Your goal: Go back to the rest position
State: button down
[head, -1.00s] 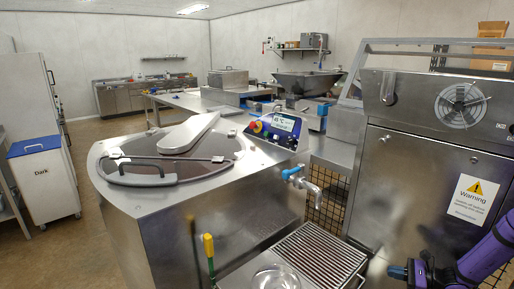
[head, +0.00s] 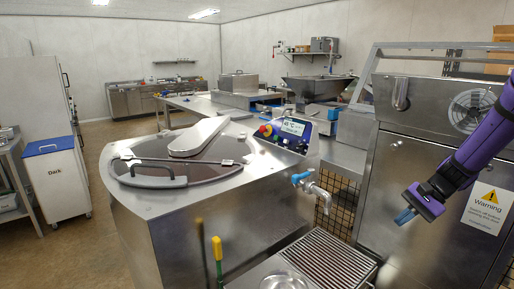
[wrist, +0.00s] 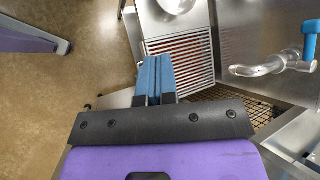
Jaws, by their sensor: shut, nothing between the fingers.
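My gripper (head: 405,216) is at the right of the head view, on my purple arm, in front of the steel cabinet with the warning sign. Its blue fingers are together with nothing between them. In the wrist view the shut fingers (wrist: 156,78) show over the edge of the slatted drip grate (wrist: 190,50). The gripper is in the air, apart from the tempering machine (head: 190,215) and its tap (head: 312,190).
A yellow-handled tool (head: 217,248) stands at the machine's front. The steel cabinet (head: 400,150) is close behind my gripper.

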jog(key=s+a+r+n+t+h, duration=0.2)
jog(key=s+a+r+n+h, duration=0.2)
jog(key=s+r, duration=0.6)
jog(key=s+a+r+n+t+h, duration=0.3)
jog(key=s+r, duration=0.8)
jog(key=s, duration=0.4)
jog(key=shift+a+n+h, duration=0.6)
jog(key=shift+n+h, duration=0.1)
jog(key=shift+n, duration=0.5)
